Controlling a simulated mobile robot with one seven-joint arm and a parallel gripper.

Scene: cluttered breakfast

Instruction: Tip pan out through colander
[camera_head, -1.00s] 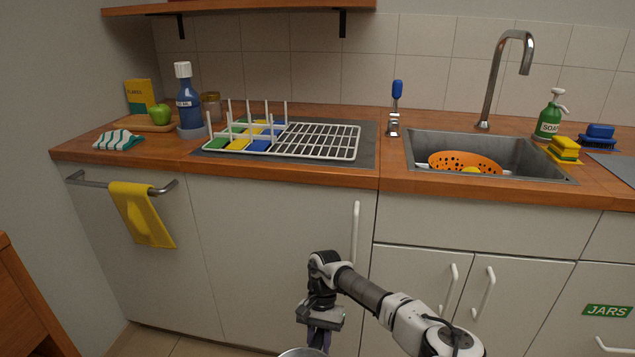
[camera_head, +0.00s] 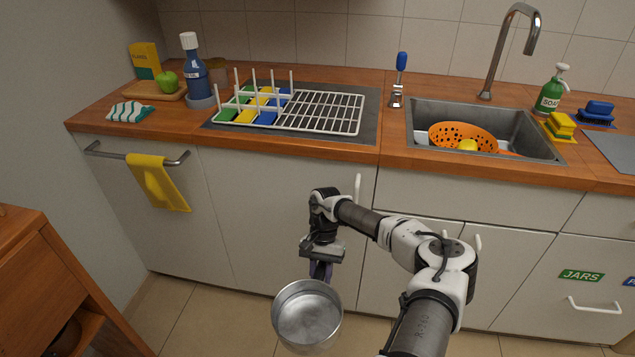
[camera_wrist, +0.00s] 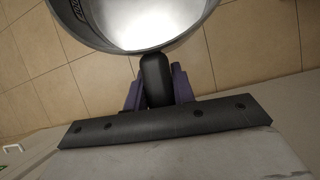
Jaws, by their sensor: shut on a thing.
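A round metal pan (camera_head: 307,314) hangs in front of the cabinets, over the floor, with its open top facing up toward the head camera. Its inside looks bare and shiny. My gripper (camera_head: 320,270) is shut on the pan's dark handle, which shows between the fingers in the wrist view (camera_wrist: 156,80). The pan's rim and part of its inside (camera_wrist: 140,18) fill the top of that view. The orange colander (camera_head: 463,132) with round holes sits tilted in the sink, well above and to the right of the pan. A yellow thing lies against its front.
The metal sink (camera_head: 545,147) is set in the wooden counter, with a tall tap (camera_head: 497,55) behind. A white dish rack (camera_head: 335,112) stands left of it. A wooden cabinet (camera_head: 50,285) stands at lower left. Floor between is clear.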

